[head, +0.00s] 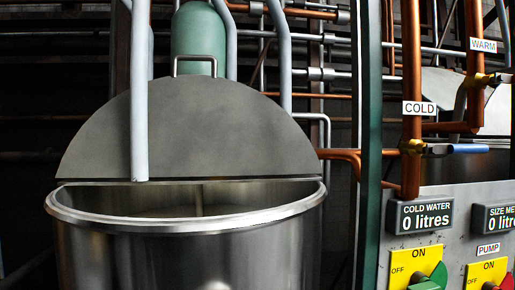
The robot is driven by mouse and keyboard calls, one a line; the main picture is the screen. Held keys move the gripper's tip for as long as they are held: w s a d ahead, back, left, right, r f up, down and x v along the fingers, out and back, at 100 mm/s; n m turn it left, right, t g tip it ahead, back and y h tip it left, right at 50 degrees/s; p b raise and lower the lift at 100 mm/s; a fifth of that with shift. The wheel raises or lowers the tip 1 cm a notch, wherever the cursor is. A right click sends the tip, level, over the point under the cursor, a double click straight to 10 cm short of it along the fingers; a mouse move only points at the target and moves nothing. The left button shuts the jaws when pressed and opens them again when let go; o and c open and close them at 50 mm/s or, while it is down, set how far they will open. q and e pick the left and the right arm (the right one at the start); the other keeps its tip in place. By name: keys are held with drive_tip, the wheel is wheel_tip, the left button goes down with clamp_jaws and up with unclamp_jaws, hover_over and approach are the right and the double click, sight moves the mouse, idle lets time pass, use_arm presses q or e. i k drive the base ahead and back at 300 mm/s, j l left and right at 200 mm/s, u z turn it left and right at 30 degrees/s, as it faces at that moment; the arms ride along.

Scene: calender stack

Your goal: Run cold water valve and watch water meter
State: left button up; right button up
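The cold water valve (412,147) is a brass fitting on a vertical copper pipe under a white COLD label (419,108). Its blue handle (467,148) points right, roughly level, across the upright pipe. Below it, the water meter (420,216) is a dark display that reads COLD WATER, 0 litres. Neither of my grippers shows in the head view, so nothing is seen touching the valve.
A large steel vat (190,250) with a half-raised lid (190,130) stands at left. A grey pipe (140,100) ends above its opening. A WARM pipe (474,30), a cut-off size meter (495,219) and yellow ON/OFF switches (400,268) are at right.

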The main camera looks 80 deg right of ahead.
sight(430, 149)
drive_tip(key=z, duration=3.95)
